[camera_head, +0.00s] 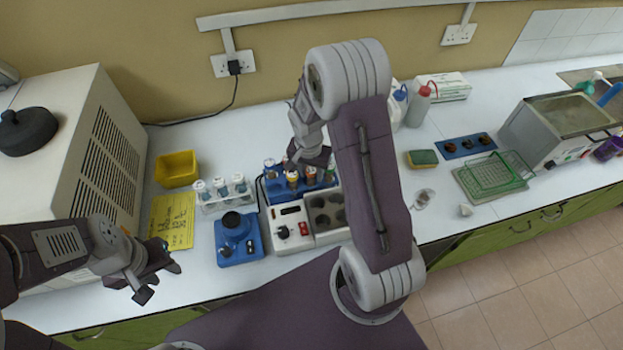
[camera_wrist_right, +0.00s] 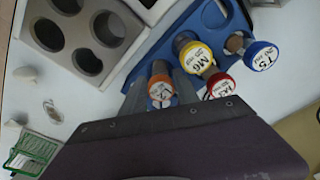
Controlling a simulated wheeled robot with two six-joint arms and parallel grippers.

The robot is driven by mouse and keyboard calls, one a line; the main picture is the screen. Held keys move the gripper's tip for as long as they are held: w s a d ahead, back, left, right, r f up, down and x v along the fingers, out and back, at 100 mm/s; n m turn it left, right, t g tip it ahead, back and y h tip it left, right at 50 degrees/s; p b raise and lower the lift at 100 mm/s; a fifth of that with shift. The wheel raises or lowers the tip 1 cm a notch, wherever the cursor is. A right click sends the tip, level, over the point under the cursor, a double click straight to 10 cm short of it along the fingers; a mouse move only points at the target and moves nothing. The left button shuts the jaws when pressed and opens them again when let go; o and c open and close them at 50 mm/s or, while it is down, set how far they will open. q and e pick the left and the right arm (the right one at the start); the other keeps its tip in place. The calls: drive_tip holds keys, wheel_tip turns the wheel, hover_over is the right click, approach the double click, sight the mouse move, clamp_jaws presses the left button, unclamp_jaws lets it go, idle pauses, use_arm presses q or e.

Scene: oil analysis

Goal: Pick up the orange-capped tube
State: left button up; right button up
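The orange-capped tube (camera_wrist_right: 160,87) stands in a blue rack (camera_wrist_right: 140,72) in the right wrist view, its cap facing the camera. My right gripper (camera_wrist_right: 160,92) has one finger on each side of the orange cap; it looks open, and I cannot tell whether the fingers touch the tube. In the head view my right gripper (camera_head: 308,156) is over the blue rack (camera_head: 272,190) and partly covers the tubes. My left gripper (camera_head: 160,280) is open and empty at the table's front left.
Yellow-capped (camera_wrist_right: 193,55), red-capped (camera_wrist_right: 220,85) and blue-capped (camera_wrist_right: 261,55) tubes stand close to the orange one. A white tube rack (camera_head: 215,206) and a blue device (camera_head: 238,250) are to the left.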

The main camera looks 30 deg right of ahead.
drive_tip(key=shift+w+f, duration=0.2)
drive_tip(key=shift+f, duration=0.05)
drive_tip(key=shift+s+r, duration=0.1)
clamp_jaws()
drive_tip(key=shift+r, duration=0.25)
wheel_tip(320, 180, up, 10)
drive_tip(key=shift+f, duration=0.25)
